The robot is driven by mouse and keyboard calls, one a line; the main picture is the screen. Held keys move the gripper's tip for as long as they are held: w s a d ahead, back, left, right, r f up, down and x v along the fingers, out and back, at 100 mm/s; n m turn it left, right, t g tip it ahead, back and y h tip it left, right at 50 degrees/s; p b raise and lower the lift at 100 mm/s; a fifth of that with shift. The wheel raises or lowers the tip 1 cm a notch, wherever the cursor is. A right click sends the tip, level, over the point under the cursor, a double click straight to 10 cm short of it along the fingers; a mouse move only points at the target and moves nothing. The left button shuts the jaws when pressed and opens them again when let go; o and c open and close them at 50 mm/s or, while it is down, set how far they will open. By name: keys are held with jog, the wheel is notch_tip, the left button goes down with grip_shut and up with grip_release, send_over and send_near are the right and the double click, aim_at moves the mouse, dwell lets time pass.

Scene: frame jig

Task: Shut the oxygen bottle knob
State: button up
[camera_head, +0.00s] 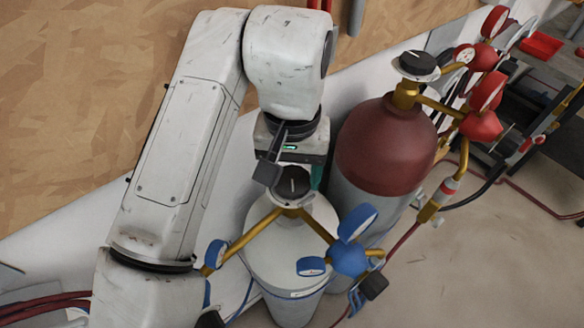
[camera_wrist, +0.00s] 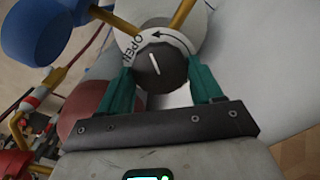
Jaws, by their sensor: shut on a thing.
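The oxygen bottle (camera_head: 290,262), white with blue gauges, stands at the front centre of the head view. Its round black knob (camera_head: 293,182) sits on top. In the wrist view the knob (camera_wrist: 160,72) has a white line, nearly upright and leaning left at its top. A white disc (camera_wrist: 178,42) behind it carries the word OPEN at the left and a curved black arrow pointing left. My gripper (camera_wrist: 162,80) has a green finger on each side of the knob and is shut on it. In the head view my gripper (camera_head: 292,168) is partly hidden by my wrist.
A red-topped bottle (camera_head: 385,150) with its own black knob (camera_head: 419,64) and red gauges (camera_head: 488,92) stands close at the right. Blue gauges (camera_head: 357,222) and brass pipes (camera_head: 255,233) flank the knob. A wooden board (camera_head: 80,90) lies behind my arm. Open floor is at the lower right.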

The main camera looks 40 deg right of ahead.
jog(key=m, duration=0.3)
jog(key=shift+m, duration=0.4)
jog(key=m+b, duration=0.1)
jog(key=m, duration=0.2)
jog(key=shift+m, duration=0.3)
jog(key=m, duration=0.3)
jog(key=shift+m+b, duration=0.3)
jog(key=shift+b, duration=0.1)
jog(key=m+b, duration=0.1)
jog(key=m, duration=0.2)
jog(key=shift+m, duration=0.3)
jog(key=m+b, duration=0.1)
jog(key=m, duration=0.2)
jog(key=shift+m, duration=0.3)
jog(key=m+b, duration=0.1)
jog(key=m, duration=0.2)
jog(key=shift+m, duration=0.4)
jog(key=m+b, duration=0.1)
jog(key=m, duration=0.2)
jog(key=shift+m+b, duration=0.35)
jog(key=shift+m, duration=1.65)
